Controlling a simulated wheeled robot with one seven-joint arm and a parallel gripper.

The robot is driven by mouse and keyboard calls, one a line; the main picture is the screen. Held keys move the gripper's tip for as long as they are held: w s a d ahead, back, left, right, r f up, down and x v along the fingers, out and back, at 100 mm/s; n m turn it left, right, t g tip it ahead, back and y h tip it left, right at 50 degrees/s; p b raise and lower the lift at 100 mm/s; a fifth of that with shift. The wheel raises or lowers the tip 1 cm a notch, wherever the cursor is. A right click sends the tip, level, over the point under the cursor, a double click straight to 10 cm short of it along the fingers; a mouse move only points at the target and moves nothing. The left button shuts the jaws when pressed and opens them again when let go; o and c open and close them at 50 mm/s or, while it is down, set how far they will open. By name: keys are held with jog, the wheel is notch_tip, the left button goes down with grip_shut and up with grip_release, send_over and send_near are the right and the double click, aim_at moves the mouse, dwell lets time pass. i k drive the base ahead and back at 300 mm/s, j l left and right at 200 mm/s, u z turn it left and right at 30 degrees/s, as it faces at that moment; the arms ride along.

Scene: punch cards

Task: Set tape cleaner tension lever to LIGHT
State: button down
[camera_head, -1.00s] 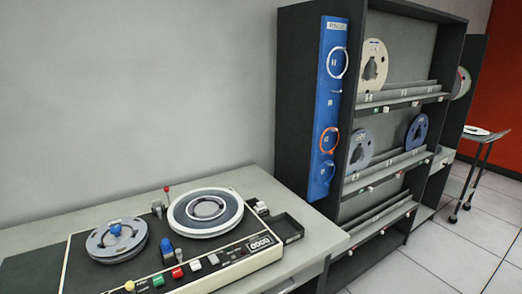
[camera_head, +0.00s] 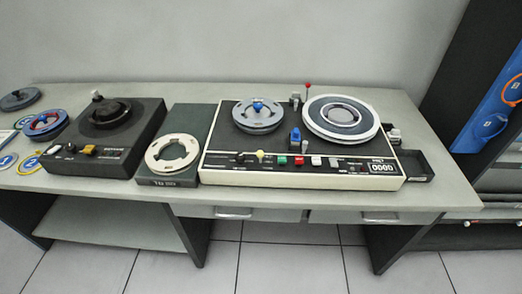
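A cream-edged tape machine (camera_head: 222,170) with a dark top sits on the grey bench. It carries a grey reel with a blue hub (camera_head: 258,115) at left and a larger white-rimmed reel (camera_head: 340,117) at right. A thin upright lever with a red knob (camera_head: 307,86) stands behind, between the reels. A blue block (camera_head: 295,138) sits in front of them. I cannot tell which part is the tension lever, nor read a LIGHT mark. My gripper is not in view.
A dark device with a round black top (camera_head: 107,113) and a white reel on a dark stand (camera_head: 172,155) stand to the left. Small reels lie at the bench's left end. A dark tray (camera_head: 412,166) is at right. A dark shelf unit (camera_head: 443,75) with a blue panel bounds the right.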

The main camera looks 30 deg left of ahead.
aim_at(260, 153)
jog(key=i+j+u, duration=0.1)
jog(key=u, duration=0.25)
jog(key=i+u, duration=0.3)
jog(key=u, duration=0.35)
jog(key=i+j, duration=0.05)
